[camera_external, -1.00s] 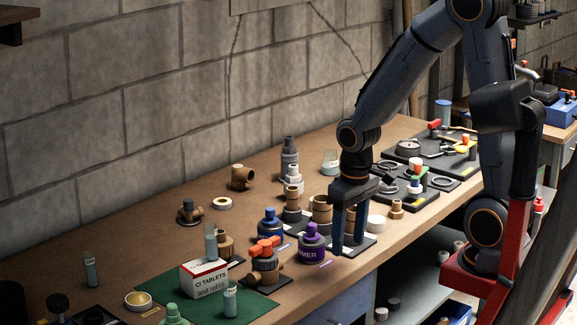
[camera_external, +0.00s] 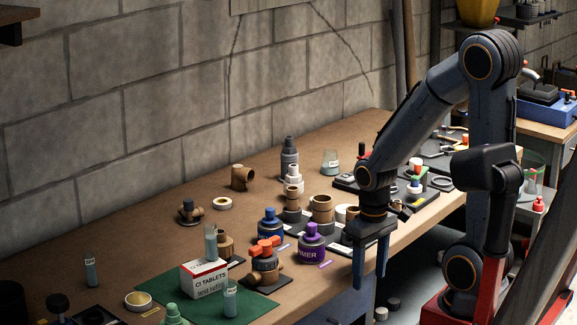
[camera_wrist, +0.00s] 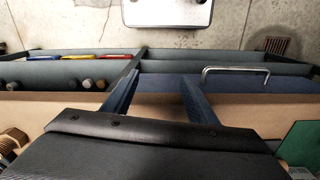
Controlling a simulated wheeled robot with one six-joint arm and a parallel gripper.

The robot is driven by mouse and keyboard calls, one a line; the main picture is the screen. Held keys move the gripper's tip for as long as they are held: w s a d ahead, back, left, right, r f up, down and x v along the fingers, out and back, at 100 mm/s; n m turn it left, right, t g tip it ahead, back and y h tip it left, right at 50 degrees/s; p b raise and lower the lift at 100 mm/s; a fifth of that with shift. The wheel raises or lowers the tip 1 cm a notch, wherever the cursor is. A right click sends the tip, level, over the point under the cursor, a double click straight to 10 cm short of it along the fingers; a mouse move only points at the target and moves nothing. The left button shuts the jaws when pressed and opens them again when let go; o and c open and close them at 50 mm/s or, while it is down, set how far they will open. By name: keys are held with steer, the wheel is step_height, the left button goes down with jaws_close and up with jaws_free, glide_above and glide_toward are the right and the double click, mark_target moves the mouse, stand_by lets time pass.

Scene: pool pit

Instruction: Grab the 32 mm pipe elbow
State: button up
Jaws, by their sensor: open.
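Several brown pipe fittings stand on the bench; I cannot tell by size which is the 32 mm elbow. One bent brown fitting (camera_external: 242,177) lies near the wall, and a smaller one (camera_external: 192,211) sits on a dark disc to its left. Other brown fittings (camera_external: 321,209) stand upright on dark plates, left of my arm. My gripper (camera_external: 370,268) is open and empty, pointing down at the bench's front edge. In the wrist view its fingers (camera_wrist: 158,97) are spread over the front edge and blue drawer, with part of a brown threaded fitting (camera_wrist: 13,140) at lower left.
A purple bottle (camera_external: 311,245) and a blue bottle (camera_external: 270,229) stand left of my gripper. A white and red tablets box (camera_external: 204,279) is on a green mat (camera_external: 150,286). A metal drawer handle (camera_wrist: 235,72) juts out below the front edge. The back left bench is largely clear.

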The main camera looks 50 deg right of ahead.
stand_by(0.7)
steer(key=w+a+r+n+h+p, duration=0.1)
steer(key=w+a+r+n+p, duration=0.3)
steer(key=r, duration=0.3)
steer(key=w+a+r+n+h+p, duration=0.1)
steer(key=w+a+r+n+p, duration=0.15)
steer(key=w+r, duration=0.3)
steer(key=m+t+y, duration=0.1)
steer(key=m+t, duration=0.2)
steer(key=t, duration=0.2)
glide_toward(245, 169)
step_height(245, 169, down, 2)
steer(key=w, duration=0.2)
steer(key=shift+s+p+x, duration=0.2)
steer(key=shift+p+x, duration=0.5)
steer(key=shift+x, duration=1.25)
steer(key=shift+s+p+x, duration=0.2)
steer(key=shift+p+x, duration=0.45)
steer(key=shift+x, duration=1.25)
steer(key=shift+d+f, duration=0.2)
